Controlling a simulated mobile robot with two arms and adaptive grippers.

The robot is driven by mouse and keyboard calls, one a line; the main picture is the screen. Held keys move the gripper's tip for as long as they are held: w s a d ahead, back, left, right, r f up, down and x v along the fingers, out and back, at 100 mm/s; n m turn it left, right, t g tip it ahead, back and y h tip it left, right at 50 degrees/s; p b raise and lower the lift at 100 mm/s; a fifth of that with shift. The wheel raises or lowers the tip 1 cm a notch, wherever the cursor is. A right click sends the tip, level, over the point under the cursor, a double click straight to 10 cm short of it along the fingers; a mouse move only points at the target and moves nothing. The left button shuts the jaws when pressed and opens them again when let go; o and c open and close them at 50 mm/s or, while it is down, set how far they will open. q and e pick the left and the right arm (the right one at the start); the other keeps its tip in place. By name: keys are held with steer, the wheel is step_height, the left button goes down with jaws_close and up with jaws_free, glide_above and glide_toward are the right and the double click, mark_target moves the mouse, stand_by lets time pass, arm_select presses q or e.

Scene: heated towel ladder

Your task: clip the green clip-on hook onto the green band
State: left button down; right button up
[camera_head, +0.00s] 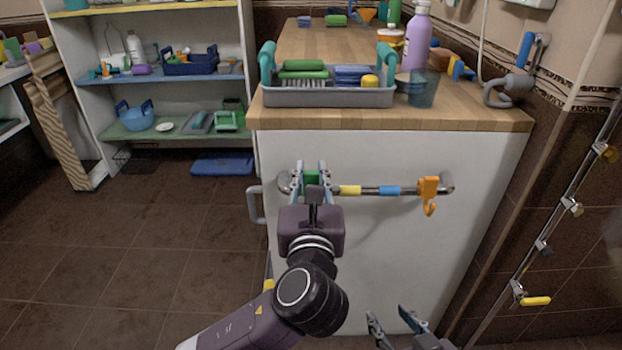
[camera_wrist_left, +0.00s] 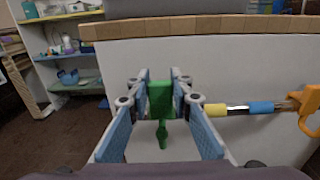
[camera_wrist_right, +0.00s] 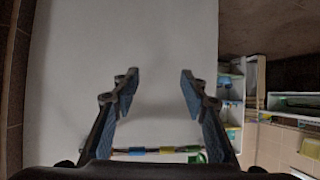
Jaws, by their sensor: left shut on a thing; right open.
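The green clip-on hook (camera_wrist_left: 162,132) is between the fingers of my left gripper (camera_wrist_left: 158,92), which is shut on it. In the head view the left gripper (camera_head: 312,172) and the hook (camera_head: 311,178) are at the left part of the rail (camera_head: 372,190) on the white cabinet front. In the right wrist view green (camera_wrist_right: 190,149) shows on the rail beside the yellow band, next to the hook; the two greens are hard to separate. I cannot tell whether the hook is around the rail. My right gripper (camera_wrist_right: 157,80) is open and empty, low in front of the cabinet.
A yellow band (camera_head: 349,190) and a blue band (camera_head: 389,190) are on the rail to the right. An orange hook (camera_head: 428,193) hangs near its right end. A grey caddy (camera_head: 330,97) stands on the counter above. The towel ladder (camera_head: 560,225) is at the right wall.

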arm_select(q)
steer(key=shift+s+p, duration=0.45)
steer(key=shift+s, duration=0.35)
steer(key=shift+s+p, duration=0.4)
steer(key=shift+s, duration=0.25)
steer(key=shift+s+p, duration=0.4)
steer(key=shift+s, duration=0.3)
steer(key=shift+s+p, duration=0.5)
steer(key=shift+s, duration=0.3)
arm_select(e)
steer(key=s+d+f+g+h+p, duration=0.1)
steer(key=s+d+f+g, duration=0.25)
steer(key=s, duration=0.45)
steer(key=s+d+f+g+h+p, duration=0.1)
steer(key=s+d+f+g, duration=0.15)
steer(key=s+g, duration=0.4)
arm_select(q)
steer(key=s, duration=0.5)
steer(key=shift+s+p, duration=0.1)
steer(key=shift+p, duration=0.25)
arm_select(e)
steer(key=shift+t, duration=0.8)
steer(key=f, duration=0.2)
steer(key=a+f, duration=0.1)
steer(key=f, duration=0.2)
steer(key=shift+w, duration=0.1)
